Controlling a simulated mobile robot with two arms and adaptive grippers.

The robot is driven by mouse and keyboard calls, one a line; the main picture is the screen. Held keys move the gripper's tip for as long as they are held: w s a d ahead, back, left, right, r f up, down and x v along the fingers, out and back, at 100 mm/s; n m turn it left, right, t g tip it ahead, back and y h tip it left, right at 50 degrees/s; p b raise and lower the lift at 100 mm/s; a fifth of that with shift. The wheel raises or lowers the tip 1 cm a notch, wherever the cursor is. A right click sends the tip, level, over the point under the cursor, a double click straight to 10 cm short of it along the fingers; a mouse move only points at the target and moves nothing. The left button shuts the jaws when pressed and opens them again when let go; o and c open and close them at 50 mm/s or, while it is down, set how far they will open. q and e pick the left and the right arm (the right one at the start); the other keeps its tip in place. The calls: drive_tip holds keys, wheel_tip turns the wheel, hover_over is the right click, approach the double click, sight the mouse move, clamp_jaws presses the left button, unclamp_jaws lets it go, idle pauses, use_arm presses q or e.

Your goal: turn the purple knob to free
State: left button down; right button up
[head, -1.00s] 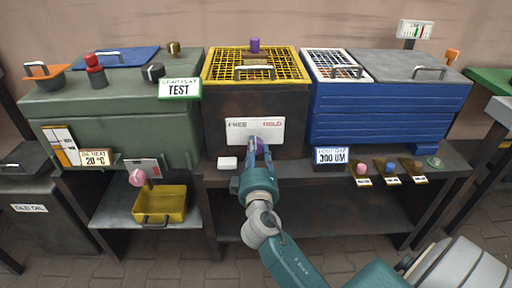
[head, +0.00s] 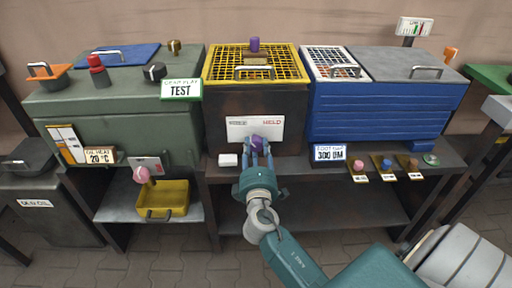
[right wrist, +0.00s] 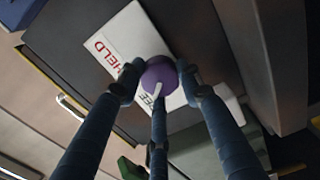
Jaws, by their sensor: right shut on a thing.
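The purple knob (head: 257,140) sits on a white panel (head: 268,131) on the dark front of the middle box. The panel reads HELD at the right; the word at its left is hard to read now. My right gripper (head: 257,148) reaches up from below, its fingers around the knob. In the right wrist view the knob (right wrist: 159,75) is between the three fingertips of the gripper (right wrist: 160,80), shut on it. HELD reads clearly there, and the other word is partly hidden by the knob and a finger. I cannot tell which way the knob points. My left gripper is not in view.
The middle box has a yellow grid top (head: 285,66) with a purple piece (head: 254,44) on it. A green-grey tank (head: 125,127) stands left, a blue tank (head: 385,112) right. A small white block (head: 228,160) lies on the shelf left of my gripper.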

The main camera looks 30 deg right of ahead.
idle(0.4)
drive_tip(key=o, duration=1.1)
drive_tip(key=shift+a, duration=0.1)
drive_tip(key=shift+o, duration=0.2)
drive_tip(key=v, duration=1.2)
